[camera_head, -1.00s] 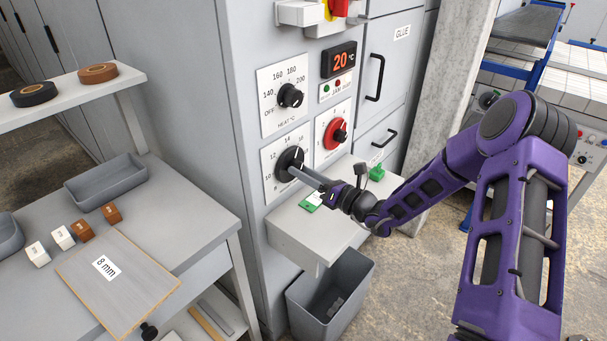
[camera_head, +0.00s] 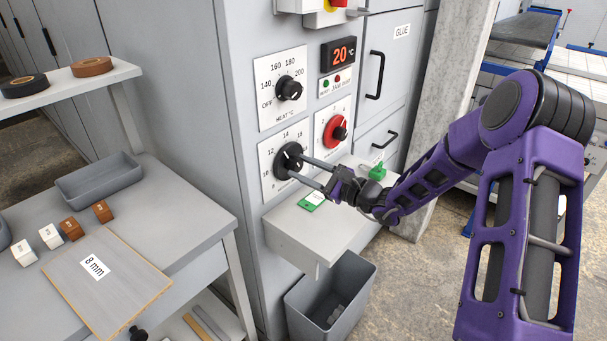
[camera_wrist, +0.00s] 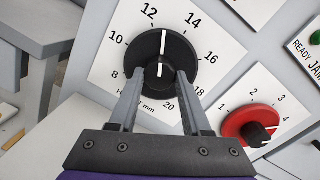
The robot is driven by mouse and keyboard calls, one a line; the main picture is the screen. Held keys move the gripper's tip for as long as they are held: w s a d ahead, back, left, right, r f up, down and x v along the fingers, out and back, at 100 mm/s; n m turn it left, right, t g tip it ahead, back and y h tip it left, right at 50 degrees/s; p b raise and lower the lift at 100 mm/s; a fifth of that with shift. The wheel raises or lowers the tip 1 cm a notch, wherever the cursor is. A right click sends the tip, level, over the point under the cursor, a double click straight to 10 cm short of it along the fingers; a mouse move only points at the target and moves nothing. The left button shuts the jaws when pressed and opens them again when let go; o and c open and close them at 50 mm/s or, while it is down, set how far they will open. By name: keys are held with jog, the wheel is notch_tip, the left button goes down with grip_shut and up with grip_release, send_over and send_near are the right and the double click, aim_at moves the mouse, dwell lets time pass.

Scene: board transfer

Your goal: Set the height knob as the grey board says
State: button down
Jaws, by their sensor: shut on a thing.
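The grey board (camera_head: 130,268) lies on the bench at the left, with a white label reading 8 mm. The black height knob (camera_head: 288,161) is on the machine's front. In the wrist view the height knob (camera_wrist: 161,50) has a scale from 8 to 20, and its white line points up between 12 and 14. My gripper (camera_head: 298,168) reaches the knob from the right. In the wrist view my gripper (camera_wrist: 160,80) has one finger on each side of the knob's grip and is shut on it. The fingers partly hide the lower scale.
The red JAW knob (camera_head: 335,133) is close to the right of the height knob, and the HEAT knob (camera_head: 289,88) is above. A ledge (camera_head: 318,235) with green-marked items is below. A grey bin (camera_head: 345,300) stands on the floor.

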jog(key=n, duration=0.5)
jog(key=shift+r+n, duration=0.1)
jog(key=shift+n, duration=0.2)
jog(key=n, duration=0.5)
jog(key=shift+h, duration=0.4)
jog(key=n, duration=0.5)
jog(key=shift+r, duration=0.15)
jog(key=n+h, duration=0.1)
jog(key=n, duration=0.3)
jog(key=shift+s+n, duration=0.1)
jog(key=shift+n, duration=0.2)
jog(key=shift+c, duration=1.8)
grip_release()
